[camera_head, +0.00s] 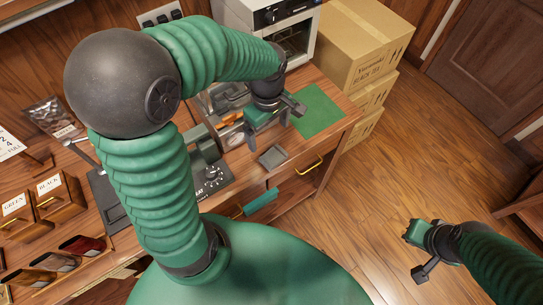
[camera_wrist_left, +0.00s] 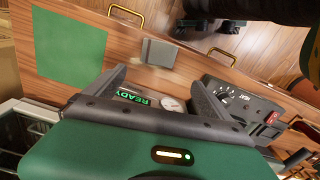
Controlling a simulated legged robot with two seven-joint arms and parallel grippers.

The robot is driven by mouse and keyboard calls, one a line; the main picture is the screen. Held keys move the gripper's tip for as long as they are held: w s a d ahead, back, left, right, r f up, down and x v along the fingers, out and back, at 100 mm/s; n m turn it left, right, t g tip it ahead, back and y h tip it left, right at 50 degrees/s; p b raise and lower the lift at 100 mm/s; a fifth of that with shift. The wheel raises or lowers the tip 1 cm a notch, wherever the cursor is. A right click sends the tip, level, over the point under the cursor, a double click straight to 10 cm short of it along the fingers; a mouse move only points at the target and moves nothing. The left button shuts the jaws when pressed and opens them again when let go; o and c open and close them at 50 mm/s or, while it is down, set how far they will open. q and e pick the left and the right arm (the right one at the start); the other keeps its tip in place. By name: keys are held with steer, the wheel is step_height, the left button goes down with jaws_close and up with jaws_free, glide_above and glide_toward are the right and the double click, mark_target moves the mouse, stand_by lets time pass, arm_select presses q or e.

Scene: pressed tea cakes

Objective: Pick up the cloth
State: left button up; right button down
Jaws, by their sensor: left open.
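A small grey square (camera_head: 273,157), which looks like a folded cloth, lies on the wooden counter near its front edge. It also shows in the left wrist view (camera_wrist_left: 159,52), just beyond the fingertips. A flat green rectangle (camera_head: 318,110), a mat or spread cloth, lies at the counter's right end. My left gripper (camera_head: 276,124) is above the counter, between the grey square and the green rectangle. Its fingers are apart and empty, as the left wrist view (camera_wrist_left: 157,80) shows. My right gripper (camera_head: 414,252) hangs over the floor, away from the counter, with its fingers apart.
A black control panel with knobs (camera_head: 211,179) sits left of the grey square. A white appliance (camera_head: 262,15) stands at the back, and stacked cardboard boxes (camera_head: 352,45) stand beyond the counter's right end. Gold drawer handles (camera_head: 309,166) stick out in front. The floor at right is open.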

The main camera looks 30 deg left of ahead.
arm_select(q)
glide_above(273, 154)
steer(key=a, duration=0.1)
steer(key=f, duration=0.6)
steer(key=shift+w+a+f, duration=0.1)
steer(key=shift+w+f, duration=0.1)
steer(key=shift+f, duration=0.1)
steer(key=f, duration=0.1)
steer(key=d+f, duration=0.1)
steer(key=f, duration=0.2)
steer(key=shift+s+d+f+b, duration=0.15)
steer(key=shift+s+d+b, duration=0.2)
steer(key=shift+d+b, duration=0.05)
steer(key=shift+a+f, duration=0.1)
steer(key=shift+f, duration=0.25)
steer(key=shift+w+a+f, duration=0.2)
steer(key=shift+w+a, duration=0.05)
steer(key=shift+a, duration=0.25)
steer(key=shift+c, duration=1.8)
steer(key=shift+s+d+r, duration=0.1)
steer(key=shift+s+d, duration=0.05)
steer(key=shift+d, duration=0.05)
steer(key=c, duration=0.5)
steer(key=shift+d, duration=0.2)
steer(key=c, duration=0.5)
steer(key=shift+c, duration=1)
steer(key=shift+a, duration=0.15)
arm_select(e)
steer(key=shift+w+f, duration=0.4)
steer(key=shift+f, duration=0.25)
